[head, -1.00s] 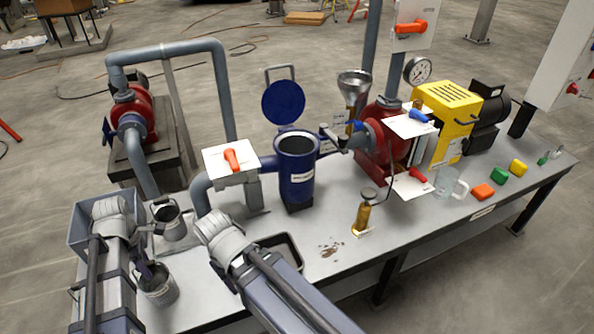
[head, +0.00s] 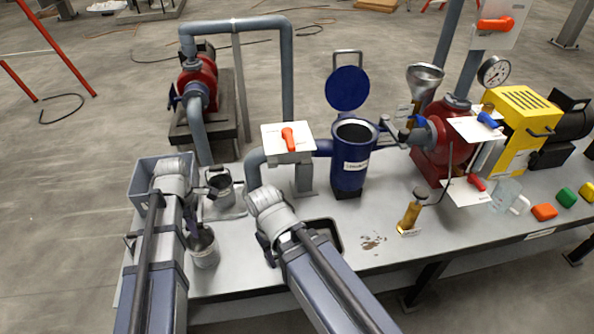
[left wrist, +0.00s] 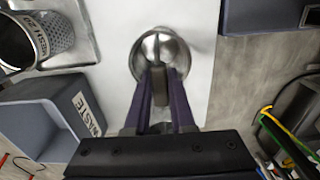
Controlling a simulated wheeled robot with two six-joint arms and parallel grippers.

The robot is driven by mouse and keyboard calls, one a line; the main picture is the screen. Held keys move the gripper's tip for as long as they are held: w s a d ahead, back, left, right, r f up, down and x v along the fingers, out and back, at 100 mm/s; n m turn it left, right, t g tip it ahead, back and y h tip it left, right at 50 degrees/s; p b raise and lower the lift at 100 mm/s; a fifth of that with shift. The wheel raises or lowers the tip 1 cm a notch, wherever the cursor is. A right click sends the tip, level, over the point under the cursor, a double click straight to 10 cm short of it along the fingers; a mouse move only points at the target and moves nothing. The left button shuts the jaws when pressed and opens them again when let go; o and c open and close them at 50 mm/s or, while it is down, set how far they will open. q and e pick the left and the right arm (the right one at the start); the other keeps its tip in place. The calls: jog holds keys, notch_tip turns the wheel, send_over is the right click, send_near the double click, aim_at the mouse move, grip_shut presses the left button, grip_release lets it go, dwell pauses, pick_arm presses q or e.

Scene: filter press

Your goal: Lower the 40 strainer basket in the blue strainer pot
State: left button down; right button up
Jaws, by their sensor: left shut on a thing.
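My left gripper (head: 201,236) points down near the table's front left and is shut on the upright handle of a round metal basket (head: 205,255). In the left wrist view the purple fingers (left wrist: 160,85) close on the handle above the shiny basket (left wrist: 171,48). No number shows on it, and I cannot tell whether it touches the table. The blue strainer pot (head: 350,170) stands right of it, its round blue lid (head: 348,88) raised and its mouth open. My right gripper (head: 267,250) is mostly hidden behind its wrist, by a dark tray.
Another basket, marked MESH 20 (left wrist: 58,38), stands beside the grey WASTE bin (left wrist: 35,125). A white panel with an orange handle (head: 288,138) stands left of the pot. The dark tray (head: 338,240) and a brass cylinder (head: 411,212) stand in front.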

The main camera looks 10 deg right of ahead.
pick_arm(q)
jog(key=shift+r+p, duration=1.6)
jog(key=shift+r, duration=0.4)
notch_tip(320, 180, up, 5)
jog(key=p, duration=0.5)
jog(key=shift+d+f, duration=0.1)
jog(key=shift+f, duration=0.1)
